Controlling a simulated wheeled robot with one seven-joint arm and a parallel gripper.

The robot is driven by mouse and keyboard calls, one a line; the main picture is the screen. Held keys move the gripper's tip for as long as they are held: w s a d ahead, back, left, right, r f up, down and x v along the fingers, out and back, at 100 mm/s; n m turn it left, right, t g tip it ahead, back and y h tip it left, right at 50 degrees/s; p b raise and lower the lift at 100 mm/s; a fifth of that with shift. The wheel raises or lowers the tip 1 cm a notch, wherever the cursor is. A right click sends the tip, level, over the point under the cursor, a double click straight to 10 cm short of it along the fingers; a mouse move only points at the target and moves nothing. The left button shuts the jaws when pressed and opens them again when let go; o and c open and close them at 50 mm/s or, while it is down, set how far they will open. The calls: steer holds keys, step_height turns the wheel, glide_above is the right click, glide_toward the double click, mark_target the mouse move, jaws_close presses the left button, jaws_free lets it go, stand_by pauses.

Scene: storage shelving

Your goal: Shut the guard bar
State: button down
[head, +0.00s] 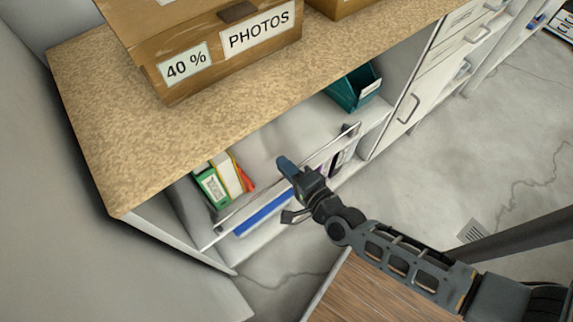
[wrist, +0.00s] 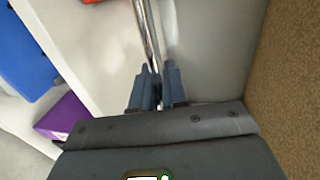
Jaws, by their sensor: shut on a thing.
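The guard bar (head: 336,141) is a thin metal rail across the front of the low open shelf in the head view. It slants from lower left to upper right and stands out at the front of the shelf bay. My gripper (head: 288,170) is at the middle of the bar, coming from the lower right. In the wrist view the bar (wrist: 147,35) runs down between the two dark blue fingers of my gripper (wrist: 157,82), which are closed on it. The part of the bar between the fingertips is hidden.
Green and white binders (head: 212,186) and a teal bin (head: 354,88) stand in the shelving. A cardboard box marked PHOTOS (head: 215,50) sits on the speckled top (head: 110,130). White drawers (head: 412,100) adjoin on the right. Grey floor lies open to the right.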

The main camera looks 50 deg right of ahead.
steer(key=shift+w, duration=0.1)
steer(key=c, duration=1.2)
jaws_free()
steer(key=shift+c, duration=0.2)
steer(key=v, duration=0.8)
steer(key=shift+w+f, duration=0.1)
